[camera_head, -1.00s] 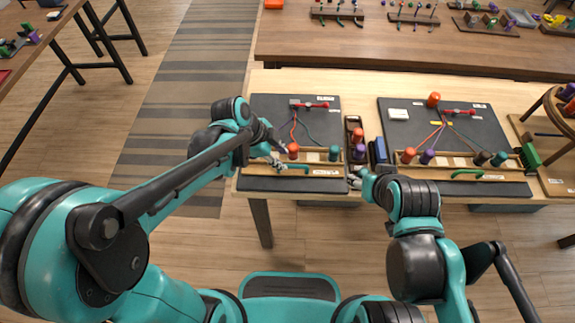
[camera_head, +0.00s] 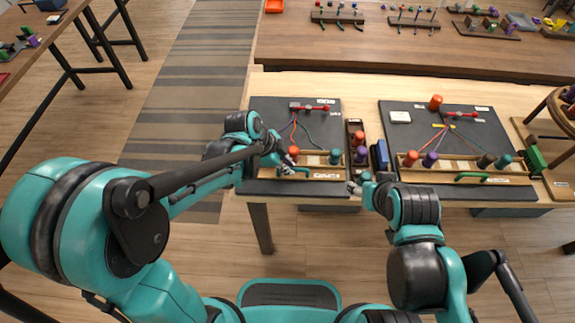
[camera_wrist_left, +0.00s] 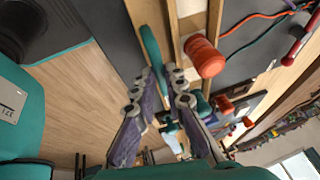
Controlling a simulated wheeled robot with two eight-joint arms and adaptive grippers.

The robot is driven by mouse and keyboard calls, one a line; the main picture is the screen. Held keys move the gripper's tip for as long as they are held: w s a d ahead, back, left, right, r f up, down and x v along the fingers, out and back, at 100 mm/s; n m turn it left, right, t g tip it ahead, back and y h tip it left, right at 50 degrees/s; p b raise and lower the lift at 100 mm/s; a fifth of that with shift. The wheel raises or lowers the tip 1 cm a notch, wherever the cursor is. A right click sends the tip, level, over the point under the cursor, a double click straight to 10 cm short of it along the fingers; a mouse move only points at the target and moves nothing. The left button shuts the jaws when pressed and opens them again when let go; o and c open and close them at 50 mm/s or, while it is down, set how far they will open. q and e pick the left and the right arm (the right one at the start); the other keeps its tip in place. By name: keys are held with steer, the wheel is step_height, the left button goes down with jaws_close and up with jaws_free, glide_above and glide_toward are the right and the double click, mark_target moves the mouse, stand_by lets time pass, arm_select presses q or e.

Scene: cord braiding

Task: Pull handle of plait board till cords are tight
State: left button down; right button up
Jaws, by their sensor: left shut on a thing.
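The left plait board (camera_head: 262,120) is dark, with a red clamp (camera_head: 312,108) near its top. From there a red cord (camera_head: 294,131) and a teal cord (camera_head: 307,136) run toward an orange bobbin (camera_head: 294,153) and a teal bobbin (camera_head: 335,156); both cords look bent. A green handle (camera_head: 303,169) lies along the wooden bar at its front. My left gripper (camera_head: 288,166) is shut on it; in the left wrist view the fingers (camera_wrist_left: 163,78) sit around the green handle (camera_wrist_left: 150,48), beside the orange bobbin (camera_wrist_left: 204,56). My right gripper (camera_head: 355,187) is near the table's front edge; its fingers are too small to read.
A narrow tray (camera_head: 352,132) with orange and purple bobbins and a blue block (camera_head: 379,155) stand between the boards. The right plait board (camera_head: 480,137) has its own handle (camera_head: 470,178) and bobbins.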

arm_select(q)
steer(key=s, duration=0.5)
steer(key=shift+p, duration=0.35)
steer(key=c, duration=1.6)
jaws_free()
steer(key=shift+o, duration=0.2)
steer(key=shift+r, duration=0.1)
steer(key=shift+a+r, duration=0.2)
steer(key=shift+r, duration=0.05)
steer(key=v, duration=1.1)
steer(key=shift+s+r, duration=0.15)
